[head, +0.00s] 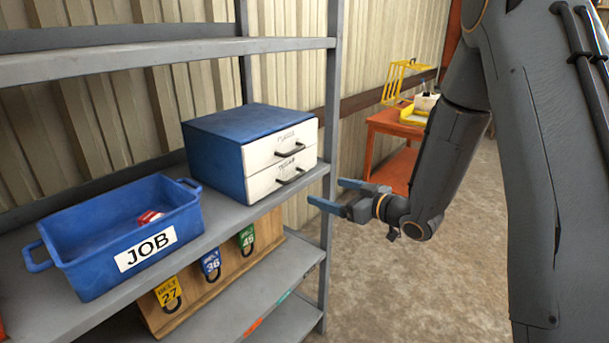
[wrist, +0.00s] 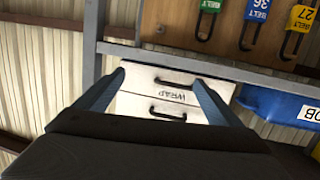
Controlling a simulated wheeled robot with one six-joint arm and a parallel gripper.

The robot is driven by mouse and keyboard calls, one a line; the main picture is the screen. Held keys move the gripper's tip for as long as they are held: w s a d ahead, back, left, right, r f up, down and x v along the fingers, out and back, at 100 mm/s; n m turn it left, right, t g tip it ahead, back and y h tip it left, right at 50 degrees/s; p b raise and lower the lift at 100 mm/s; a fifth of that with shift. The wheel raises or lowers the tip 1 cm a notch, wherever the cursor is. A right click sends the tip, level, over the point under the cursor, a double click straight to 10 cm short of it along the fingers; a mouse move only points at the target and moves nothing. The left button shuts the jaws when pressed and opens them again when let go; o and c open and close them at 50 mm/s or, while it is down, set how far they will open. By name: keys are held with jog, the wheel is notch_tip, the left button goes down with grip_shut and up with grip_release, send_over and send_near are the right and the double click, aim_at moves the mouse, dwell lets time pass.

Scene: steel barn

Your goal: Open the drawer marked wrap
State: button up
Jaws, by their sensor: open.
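A blue cabinet (head: 215,155) with two white drawer fronts stands on the shelf in the head view. Its labels are hard to read there. In the wrist view, which is upside down, WRAP reads beside the handle of the lower drawer (wrist: 140,77); this is also the lower drawer in the head view (head: 262,187). Its dark bar handle (head: 291,177) also shows in the wrist view (wrist: 170,82). The upper drawer (head: 258,155) has a similar handle; its label is hidden in the wrist view. Both drawers look shut. My gripper (head: 335,194) is open and empty, apart from the drawer fronts.
A blue JOB bin (head: 90,268) holding a small red-and-white item stands left of the cabinet on the grey shelf (head: 225,222). A shelf post (head: 330,120) rises near my gripper. Belt tags hang on a wooden board (head: 200,290) below. An orange table (head: 397,125) stands behind.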

aim_at(297, 178)
jog(key=w+a+y+p, duration=0.1)
jog(key=a, duration=0.1)
jog(key=w+a+r+y+p, duration=0.1)
jog(key=a, duration=0.2)
jog(key=w+a+r+n+y+p, duration=0.1)
jog(key=a, duration=0.2)
jog(key=shift+g, duration=0.3)
